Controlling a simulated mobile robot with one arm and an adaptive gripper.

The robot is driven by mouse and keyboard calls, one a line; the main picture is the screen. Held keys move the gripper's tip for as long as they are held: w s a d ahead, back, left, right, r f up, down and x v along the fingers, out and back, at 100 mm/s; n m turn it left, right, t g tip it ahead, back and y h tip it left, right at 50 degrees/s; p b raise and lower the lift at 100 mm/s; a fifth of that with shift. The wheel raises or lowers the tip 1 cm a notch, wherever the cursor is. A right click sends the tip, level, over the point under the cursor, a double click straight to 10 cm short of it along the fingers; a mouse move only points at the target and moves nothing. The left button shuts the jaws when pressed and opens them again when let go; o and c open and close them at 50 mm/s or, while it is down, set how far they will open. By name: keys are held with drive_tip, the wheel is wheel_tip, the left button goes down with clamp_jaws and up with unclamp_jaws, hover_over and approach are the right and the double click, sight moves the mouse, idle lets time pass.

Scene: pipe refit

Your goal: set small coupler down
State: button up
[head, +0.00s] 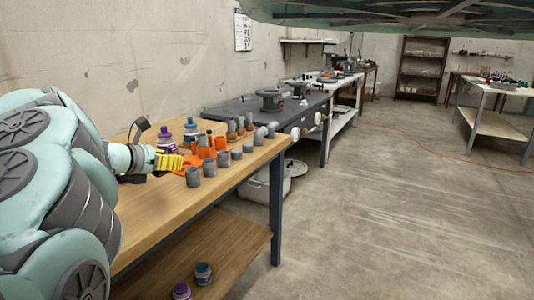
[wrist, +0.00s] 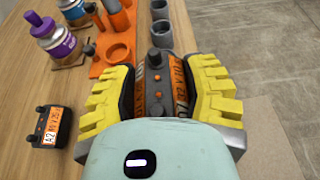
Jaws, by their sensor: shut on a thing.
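My gripper (wrist: 163,88) has yellow ribbed fingers. They are closed in on a dark block with orange labels (wrist: 156,84), which shows between them in the wrist view. I see no clear small coupler in the grip; the fingers may hide it. In the head view my gripper (head: 168,161) is over the left part of the wooden workbench (head: 150,215). Several grey couplers stand on the bench just to its right, the nearest one (head: 193,177) close to the bench's front. In the wrist view a grey coupler (wrist: 163,36) stands just beyond the fingers.
An orange holder (wrist: 112,50) with fittings lies ahead and left of my gripper. Purple (wrist: 52,38) and blue (wrist: 72,10) bottles stand left of it. A black labelled block (wrist: 50,126) lies on bare wood at left. The bench's edge is close on the right.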

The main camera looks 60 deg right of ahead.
wheel_tip(320, 180, down, 9)
drive_tip(key=b, duration=0.7)
drive_tip(key=a+r+p, duration=0.1)
drive_tip(key=r+p, duration=0.1)
drive_tip(key=p, duration=0.1)
drive_tip(key=shift+s+a, duration=0.1)
drive_tip(key=shift+a, duration=0.25)
drive_tip(key=shift+a+r+p, duration=0.1)
drive_tip(key=shift+a+p, duration=0.3)
drive_tip(key=shift+a, duration=0.5)
